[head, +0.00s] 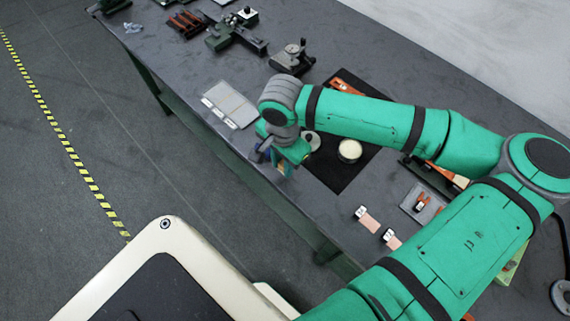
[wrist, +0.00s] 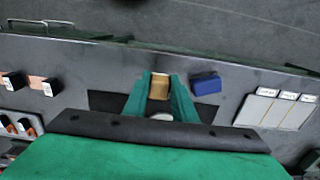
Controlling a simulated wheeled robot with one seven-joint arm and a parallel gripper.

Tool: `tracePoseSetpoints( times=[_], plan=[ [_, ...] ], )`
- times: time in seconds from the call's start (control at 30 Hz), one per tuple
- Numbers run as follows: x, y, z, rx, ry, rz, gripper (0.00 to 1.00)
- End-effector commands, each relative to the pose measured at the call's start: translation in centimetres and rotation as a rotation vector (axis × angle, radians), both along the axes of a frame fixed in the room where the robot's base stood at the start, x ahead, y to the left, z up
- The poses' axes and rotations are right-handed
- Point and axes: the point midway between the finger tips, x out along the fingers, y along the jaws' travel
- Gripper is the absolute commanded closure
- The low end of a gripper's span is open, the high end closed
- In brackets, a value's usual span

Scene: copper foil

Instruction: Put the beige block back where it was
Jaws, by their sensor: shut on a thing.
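The beige block (wrist: 160,88) is between the two green fingers of my gripper (wrist: 160,84) in the wrist view, and the gripper is shut on it. In the head view my gripper (head: 284,163) is over the front edge of the table, and only a sliver of the block shows below the wrist. A blue block (wrist: 205,82) lies on the table just right of the fingers in the wrist view. In the head view it is partly hidden beside the gripper (head: 264,147). How high the beige block is above the table is hard to tell.
A black mat (head: 343,177) carries a cream round jar (head: 350,150). A panel with white labels (head: 230,103) lies left of the gripper in the head view. Copper-coloured strips with white tags (head: 369,222) lie near the front edge. Tools stand at the far end.

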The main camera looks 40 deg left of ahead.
Motion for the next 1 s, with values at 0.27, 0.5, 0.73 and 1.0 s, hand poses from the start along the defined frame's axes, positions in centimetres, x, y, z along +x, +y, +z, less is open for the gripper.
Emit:
tracePoseSetpoints(
  times=[0.27, 0.5, 0.73, 1.0],
  plan=[
    [0.4, 0.0, -3.4, -0.002, 0.001, -0.008, 0.97],
    [0.3, 0.1, -3.8, -0.001, 0.0, -0.005, 0.97],
    [0.2, 0.2, -4.2, -0.001, 0.003, -0.005, 0.97],
    [0.4, 0.0, -4.1, -0.001, 0.001, -0.008, 0.57]
  ],
)
